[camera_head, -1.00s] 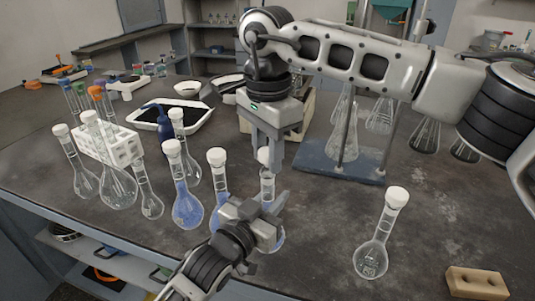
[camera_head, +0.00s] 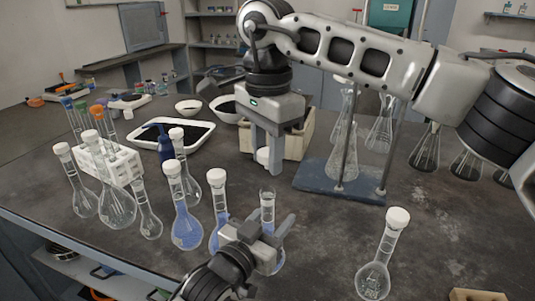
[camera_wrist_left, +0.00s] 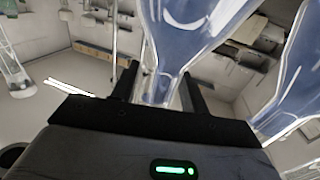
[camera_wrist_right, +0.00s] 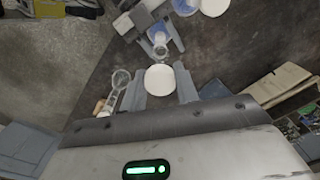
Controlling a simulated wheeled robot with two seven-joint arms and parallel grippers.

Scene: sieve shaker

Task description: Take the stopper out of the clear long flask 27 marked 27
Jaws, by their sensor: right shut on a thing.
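The clear long flask (camera_head: 267,207) with blue liquid stands at the table's front, its neck open at the top. I cannot read a number on it. Its white stopper (camera_head: 263,156) is clear above the neck, held between the fingers of my right gripper (camera_head: 266,158). The stopper also shows in the right wrist view (camera_wrist_right: 160,80), with the open neck (camera_wrist_right: 160,42) beyond it. My left gripper (camera_head: 263,228) is low at the flask, its fingers spread on either side. In the left wrist view the flask's neck (camera_wrist_left: 166,85) passes between these fingers, with room beside it.
Blue stoppered flasks (camera_head: 185,220) (camera_head: 218,205) stand close on the left, with clear ones and a white tube rack (camera_head: 118,165) beyond. A stoppered clear flask (camera_head: 375,275) stands front right. Table between is free.

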